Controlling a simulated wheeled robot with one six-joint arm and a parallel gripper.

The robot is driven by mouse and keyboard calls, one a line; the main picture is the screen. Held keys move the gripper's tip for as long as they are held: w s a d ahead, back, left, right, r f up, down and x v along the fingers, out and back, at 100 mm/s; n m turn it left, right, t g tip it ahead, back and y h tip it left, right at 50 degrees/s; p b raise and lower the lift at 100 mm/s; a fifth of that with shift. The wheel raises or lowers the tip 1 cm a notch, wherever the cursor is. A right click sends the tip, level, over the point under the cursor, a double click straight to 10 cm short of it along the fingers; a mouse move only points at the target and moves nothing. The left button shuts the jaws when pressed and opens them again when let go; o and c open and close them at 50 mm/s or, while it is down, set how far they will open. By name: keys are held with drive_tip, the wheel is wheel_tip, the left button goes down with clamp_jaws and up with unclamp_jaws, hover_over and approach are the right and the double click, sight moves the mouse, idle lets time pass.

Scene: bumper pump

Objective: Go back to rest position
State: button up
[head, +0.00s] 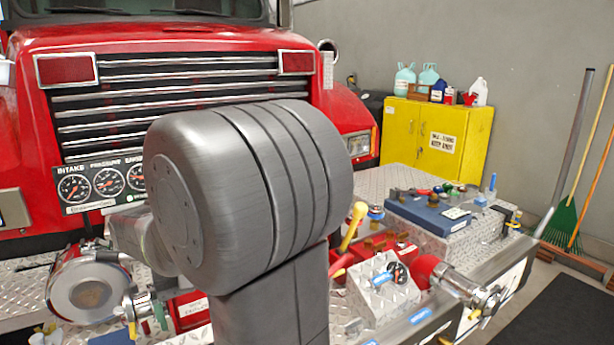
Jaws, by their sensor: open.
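My arm's large grey joint (250,190) fills the middle of the head view, with a grey link below it. My gripper is not in view; the arm may hide it. The bumper pump's gauge panel (104,182), marked intake and pressure, shows left of the arm. A round metal cap with a red rim (90,290) sits at the lower left. A red and metal outlet fitting (455,285) sits at the lower right. The middle of the pump is hidden behind my arm.
The red truck (120,35) stands behind. On the diamond-plate bumper are a blue case (428,213) and a red valve area with a yellow handle (354,225). A yellow cabinet (435,135) holds jugs. A broom and rake (562,215) lean at right. The dark floor mat (555,310) is clear.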

wheel_tip(320, 180, down, 9)
drive_tip(key=shift+r, duration=0.2)
idle(0.3)
